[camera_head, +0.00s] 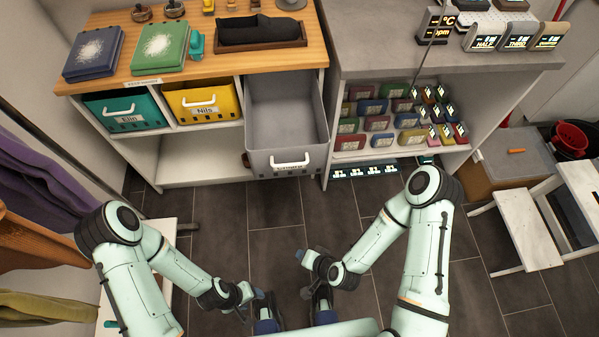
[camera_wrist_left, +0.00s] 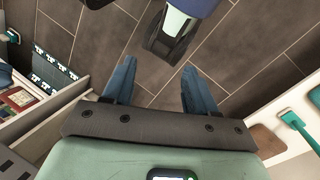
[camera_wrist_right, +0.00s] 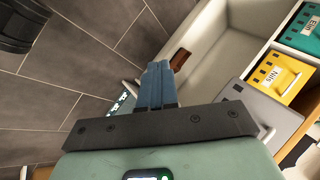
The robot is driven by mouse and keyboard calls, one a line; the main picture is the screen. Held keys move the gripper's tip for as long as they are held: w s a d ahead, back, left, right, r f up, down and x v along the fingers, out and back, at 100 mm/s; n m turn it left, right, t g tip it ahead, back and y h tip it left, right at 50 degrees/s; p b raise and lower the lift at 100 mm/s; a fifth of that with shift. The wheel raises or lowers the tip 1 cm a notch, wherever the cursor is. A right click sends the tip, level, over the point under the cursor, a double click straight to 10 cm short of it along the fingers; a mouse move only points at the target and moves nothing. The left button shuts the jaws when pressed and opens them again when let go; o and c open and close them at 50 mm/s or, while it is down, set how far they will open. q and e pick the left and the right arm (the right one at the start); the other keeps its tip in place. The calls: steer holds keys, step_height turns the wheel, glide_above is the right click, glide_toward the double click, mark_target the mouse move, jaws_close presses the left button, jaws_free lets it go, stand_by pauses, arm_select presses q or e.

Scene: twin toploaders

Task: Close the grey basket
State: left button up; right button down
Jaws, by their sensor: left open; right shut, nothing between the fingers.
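The grey basket (camera_head: 285,158) is pulled far out of its top-row compartment, right of the yellow basket (camera_head: 200,101). It looks empty, with a white handle on its front. Its grey front also shows in the right wrist view (camera_wrist_right: 262,108), right of my fingers. My right gripper (camera_head: 301,257) is below the basket front in the head view, apart from it. Its blue fingers (camera_wrist_right: 158,66) are shut and empty. My left gripper (camera_head: 260,294) is lower and further left, away from the basket. Its fingers (camera_wrist_left: 158,68) are open with nothing between them.
A teal basket (camera_head: 123,110) sits at the left of the row. The wooden top (camera_head: 190,75) above holds books and a dark tray. A grey unit (camera_head: 395,60) with small boxes stands right of the basket. The dark tiled floor (camera_head: 275,215) in front is clear.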

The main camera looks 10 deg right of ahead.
steer(key=w+a+r+m+t+b, duration=0.2)
steer(key=w+r+m+t+b, duration=0.15)
steer(key=w+t, duration=0.3)
steer(key=m+t+h+b, duration=0.5)
steer(key=m+t+h, duration=0.1)
steer(key=m, duration=0.3)
glide_toward(300, 158)
steer(key=w, duration=0.6)
steer(key=shift+d+r+b, duration=0.2)
steer(key=shift+b, duration=0.2)
arm_select(q)
steer(key=w+a+f+t, duration=0.1)
steer(key=w+f, duration=0.3)
steer(key=f, duration=0.7)
steer(key=shift+w+a+t+y, duration=0.35)
steer(key=shift+a+t+y, duration=0.05)
arm_select(e)
steer(key=shift+w, duration=0.45)
steer(key=shift+w, duration=0.1)
